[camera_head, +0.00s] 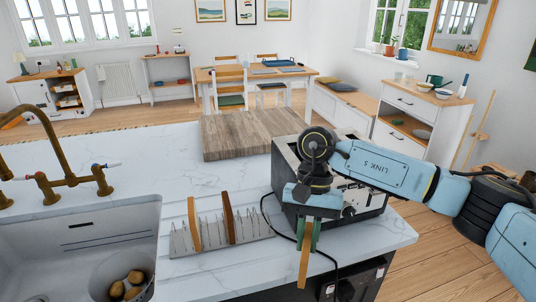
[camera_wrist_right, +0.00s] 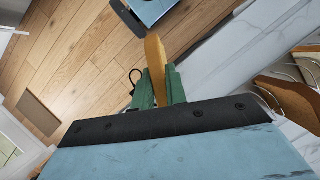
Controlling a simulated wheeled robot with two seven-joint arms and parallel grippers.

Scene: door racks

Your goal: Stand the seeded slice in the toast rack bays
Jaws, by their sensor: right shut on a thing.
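My right gripper (camera_head: 307,236) is shut on a golden-tan slice (camera_head: 304,268), held on edge and pointing down over the front of the counter, right of the rack. In the right wrist view the slice (camera_wrist_right: 154,58) sticks out between the green fingers (camera_wrist_right: 160,88); I cannot make out seeds on it. The metal toast rack (camera_head: 180,246) stands on the counter with upright wires. Two slices stand in it, a light tan one (camera_head: 194,224) at the left and a browner one (camera_head: 229,217) near the middle. The rack's right bays look empty. My left gripper is not in view.
A toaster (camera_head: 372,200) stands just behind my right gripper, and its black cord (camera_head: 333,262) runs over the counter's front edge. A wooden board (camera_head: 250,135) lies at the back. The sink (camera_head: 35,250) with a brass tap (camera_head: 65,180) is at the left.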

